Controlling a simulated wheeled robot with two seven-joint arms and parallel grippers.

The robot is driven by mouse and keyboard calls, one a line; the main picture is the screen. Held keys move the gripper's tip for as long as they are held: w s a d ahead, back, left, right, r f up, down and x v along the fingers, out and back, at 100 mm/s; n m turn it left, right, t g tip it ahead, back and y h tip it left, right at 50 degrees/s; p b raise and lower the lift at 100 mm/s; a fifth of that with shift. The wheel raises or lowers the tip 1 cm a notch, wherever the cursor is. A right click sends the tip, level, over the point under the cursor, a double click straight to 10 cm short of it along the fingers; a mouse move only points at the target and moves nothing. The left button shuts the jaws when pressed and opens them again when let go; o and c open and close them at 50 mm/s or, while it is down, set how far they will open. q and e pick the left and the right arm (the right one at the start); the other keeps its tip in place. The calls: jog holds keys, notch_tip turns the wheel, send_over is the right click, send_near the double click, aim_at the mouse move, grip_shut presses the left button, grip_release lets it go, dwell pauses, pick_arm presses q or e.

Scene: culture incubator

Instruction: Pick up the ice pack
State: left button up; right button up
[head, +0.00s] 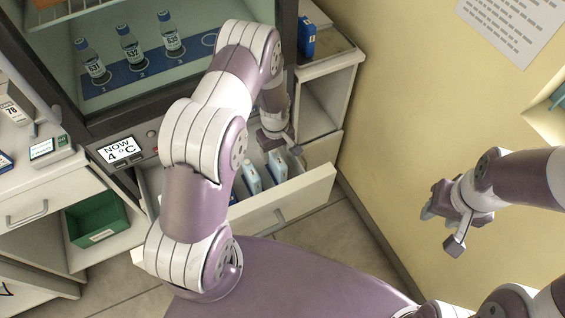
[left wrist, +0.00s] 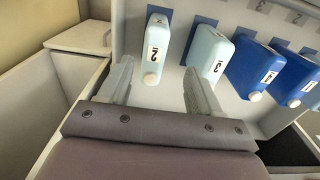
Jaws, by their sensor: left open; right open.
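Several ice packs stand in the open drawer (head: 305,194). In the left wrist view, a pale blue pack marked 2 (left wrist: 157,42) and a pale pack marked 3 (left wrist: 208,48) stand beside dark blue packs (left wrist: 254,68). Two pale packs (head: 252,179) also show in the head view. My left gripper (head: 277,146) is over the drawer, open and empty. In the left wrist view its fingers (left wrist: 158,78) are on either side of the lower end of pack 2, with no clear contact. My right gripper (head: 444,226) is open and empty, off to the right near the wall.
Above the drawer is a glass-fronted chamber with several vials (head: 130,45) on a blue mat. A display (head: 119,150) reads NOW 4 °C. A green bin (head: 97,219) sits at lower left. A blue box (head: 307,36) stands on the right cabinet. The yellow wall bounds the right.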

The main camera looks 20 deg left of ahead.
aim_at(278, 157)
pick_arm(q)
jog(key=f, duration=0.5)
jog(key=w+f, duration=0.1)
jog(key=f, duration=0.2)
jog(key=shift+w+f, duration=0.1)
jog(key=shift+w, duration=0.1)
grip_shut()
